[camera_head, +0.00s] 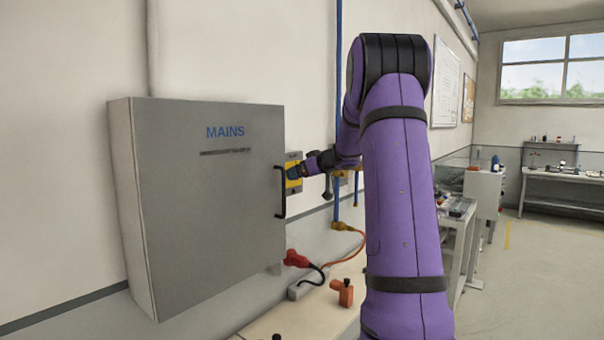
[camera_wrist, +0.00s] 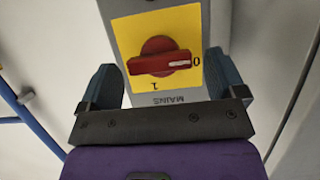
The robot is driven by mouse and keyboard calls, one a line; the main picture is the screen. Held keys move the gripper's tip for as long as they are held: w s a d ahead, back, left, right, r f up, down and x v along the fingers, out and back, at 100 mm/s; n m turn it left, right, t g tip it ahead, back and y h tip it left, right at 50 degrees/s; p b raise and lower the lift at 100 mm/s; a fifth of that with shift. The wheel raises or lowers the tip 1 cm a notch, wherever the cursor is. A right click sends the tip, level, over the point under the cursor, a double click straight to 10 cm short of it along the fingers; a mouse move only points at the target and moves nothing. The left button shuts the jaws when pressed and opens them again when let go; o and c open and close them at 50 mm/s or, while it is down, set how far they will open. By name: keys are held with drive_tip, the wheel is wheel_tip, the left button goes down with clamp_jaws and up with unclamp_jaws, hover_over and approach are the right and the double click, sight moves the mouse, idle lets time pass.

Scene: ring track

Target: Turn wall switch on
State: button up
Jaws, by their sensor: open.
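The wall switch (camera_wrist: 165,62) is a red rotary knob on a yellow plate (camera_wrist: 130,32), set on a grey box marked MAINS. In the wrist view the plate appears upside down, with marks 0 and 1. The knob's white-marked end points to the 0. My gripper (camera_wrist: 165,85) is open, with one dark blue finger on each side of the knob, and I see nothing between the fingers but the switch behind. I cannot tell whether the fingers touch it. In the head view my gripper (camera_head: 293,172) is at the yellow plate (camera_head: 294,184), partly covering it; the knob is hidden there.
A large grey cabinet (camera_head: 205,190) labelled MAINS, with a black handle (camera_head: 281,190), juts from the wall left of the switch. Below are a red plug (camera_head: 297,259), a power strip (camera_head: 307,284) and an orange object (camera_head: 343,292) on a bench. Open floor lies far right.

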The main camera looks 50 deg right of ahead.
drive_tip(key=c, duration=0.9)
drive_tip(key=m+y, duration=0.2)
drive_tip(key=m, duration=0.2)
drive_tip(key=m+t+y, duration=0.1)
drive_tip(key=m+y, duration=0.1)
drive_tip(key=m, duration=0.2)
drive_tip(key=d+f+m+t+y, duration=0.1)
drive_tip(key=m+y, duration=0.2)
drive_tip(key=m, duration=0.2)
drive_tip(key=shift+d+f, duration=0.1)
idle(0.4)
drive_tip(key=shift+m+t, duration=0.3)
